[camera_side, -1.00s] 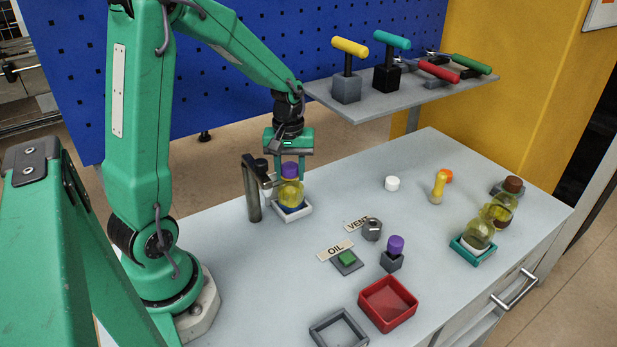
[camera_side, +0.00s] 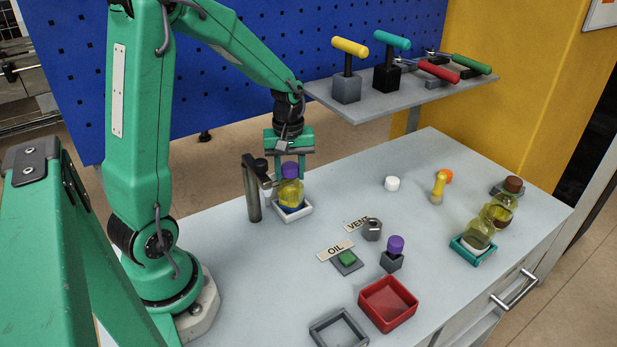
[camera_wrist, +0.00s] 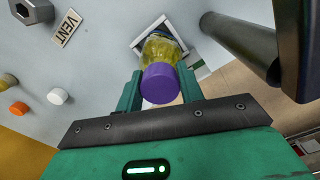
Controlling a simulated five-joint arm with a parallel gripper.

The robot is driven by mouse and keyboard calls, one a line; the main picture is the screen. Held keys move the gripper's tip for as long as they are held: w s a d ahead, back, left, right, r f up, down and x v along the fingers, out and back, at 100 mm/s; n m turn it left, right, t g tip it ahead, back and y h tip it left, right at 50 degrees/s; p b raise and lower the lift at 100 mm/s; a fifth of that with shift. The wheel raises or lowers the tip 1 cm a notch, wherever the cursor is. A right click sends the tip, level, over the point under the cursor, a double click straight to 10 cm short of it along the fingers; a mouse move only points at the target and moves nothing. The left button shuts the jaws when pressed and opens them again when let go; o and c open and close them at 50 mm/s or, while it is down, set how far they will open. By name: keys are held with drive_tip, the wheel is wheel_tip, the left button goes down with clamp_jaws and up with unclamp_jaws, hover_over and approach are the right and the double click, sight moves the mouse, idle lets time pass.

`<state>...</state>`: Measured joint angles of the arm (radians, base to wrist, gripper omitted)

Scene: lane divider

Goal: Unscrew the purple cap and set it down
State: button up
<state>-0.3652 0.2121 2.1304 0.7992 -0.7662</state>
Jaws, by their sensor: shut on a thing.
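The purple cap (camera_side: 290,170) sits on top of a bottle with yellow liquid (camera_side: 291,192). The bottle stands upright in a white square holder (camera_side: 293,214) next to a dark post. My gripper (camera_side: 289,172) points down over the bottle, with its fingers on either side of the cap, shut on it. In the wrist view the purple cap (camera_wrist: 160,84) lies between the two green fingers (camera_wrist: 160,92), with the yellow bottle (camera_wrist: 162,48) beyond it. Whether the cap has any gap from the bottle neck cannot be told.
A dark post with an arm (camera_side: 252,188) stands close left of the bottle. Another purple-topped piece (camera_side: 396,245), a red tray (camera_side: 388,303), a grey tray (camera_side: 339,330) and a green button (camera_side: 347,258) are toward the front.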

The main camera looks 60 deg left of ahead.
drive_tip(key=shift+n, duration=0.8)
drive_tip(key=shift+n, duration=0.9)
drive_tip(key=shift+n, duration=0.8)
drive_tip(key=o, duration=0.5)
